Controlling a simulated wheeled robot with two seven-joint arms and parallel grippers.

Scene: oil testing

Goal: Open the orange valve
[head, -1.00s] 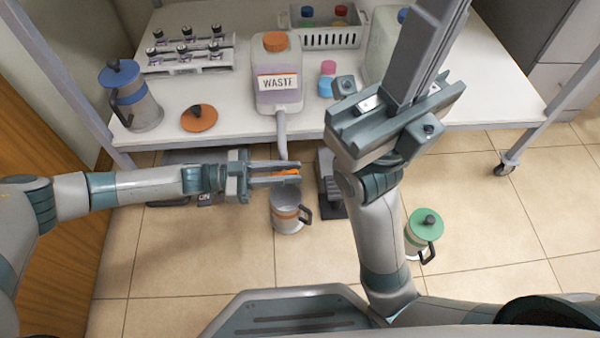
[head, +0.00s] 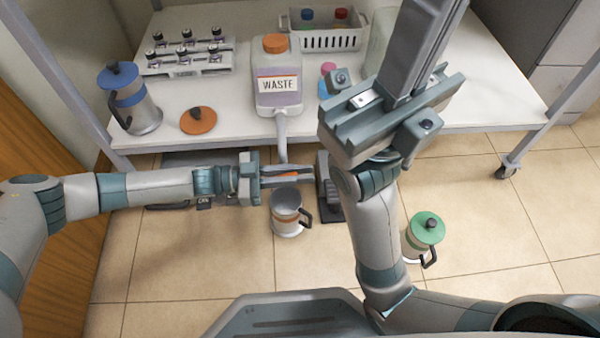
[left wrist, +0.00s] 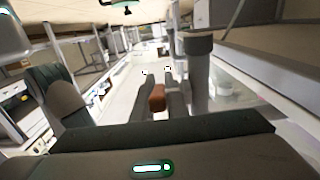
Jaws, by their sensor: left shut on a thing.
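The orange valve (head: 291,174) shows as a thin strip between the fingers of my left gripper (head: 300,175), below the spout of the waste container (head: 278,85). In the left wrist view the valve is an orange-brown block (left wrist: 157,97) between the two fingers (left wrist: 160,90), with the grey pipe (left wrist: 198,75) just to the right. My left gripper is shut on the valve, and the fingers hide most of it. My right gripper (head: 420,45) is raised close to the camera; its finger gap is not clear.
An open mug with an orange band (head: 287,215) stands on the floor below the left gripper. A dark-based device (head: 328,190) is beside it. A green-lidded jug (head: 425,232) stands to the right. The shelf holds a blue-lidded jug (head: 132,100) and an orange lid (head: 198,121).

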